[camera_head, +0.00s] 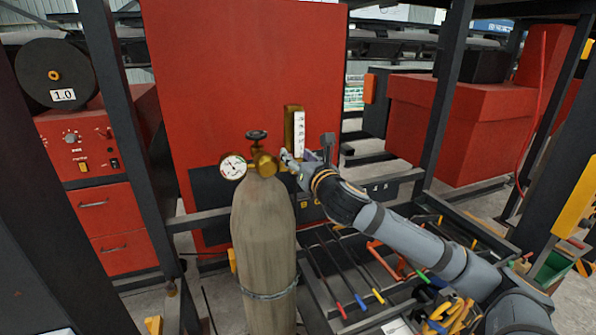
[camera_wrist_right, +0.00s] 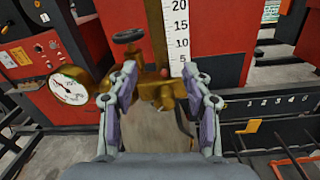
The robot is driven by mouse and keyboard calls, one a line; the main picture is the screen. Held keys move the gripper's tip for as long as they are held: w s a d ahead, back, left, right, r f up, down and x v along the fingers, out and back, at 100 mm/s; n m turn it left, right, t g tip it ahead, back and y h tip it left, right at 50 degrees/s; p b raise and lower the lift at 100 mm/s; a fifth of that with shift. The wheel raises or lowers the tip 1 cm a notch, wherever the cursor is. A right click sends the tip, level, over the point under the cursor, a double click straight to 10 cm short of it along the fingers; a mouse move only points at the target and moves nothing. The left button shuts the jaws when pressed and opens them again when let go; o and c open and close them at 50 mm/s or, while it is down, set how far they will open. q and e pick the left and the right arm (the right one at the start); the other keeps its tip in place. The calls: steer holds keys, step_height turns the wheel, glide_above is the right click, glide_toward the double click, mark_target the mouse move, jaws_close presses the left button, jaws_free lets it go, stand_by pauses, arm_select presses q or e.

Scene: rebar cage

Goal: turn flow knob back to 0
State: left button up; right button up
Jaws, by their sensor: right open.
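A grey gas cylinder (camera_head: 264,240) stands upright with a brass regulator (camera_head: 264,162) on top. A round pressure gauge (camera_head: 233,167) sits on its left, and it also shows in the right wrist view (camera_wrist_right: 70,86). A brass flow meter with a white scale (camera_wrist_right: 176,30) rises at the right of the regulator. My right gripper (camera_head: 291,158) is beside the regulator, below the flow meter. In the right wrist view its fingers (camera_wrist_right: 160,70) are open, one on each side of the brass fittings. A small reddish part shows between them; I cannot tell whether it is the flow knob. My left gripper is not in view.
A dark handwheel (camera_head: 257,135) tops the regulator. A red cabinet (camera_head: 200,70) stands close behind. Dark frame posts (camera_head: 447,90) stand on both sides. A rack of several tools (camera_head: 345,270) lies below my right arm.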

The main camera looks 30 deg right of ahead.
step_height(320, 180, up, 6)
steer(key=shift+f, duration=0.2)
stand_by(0.4)
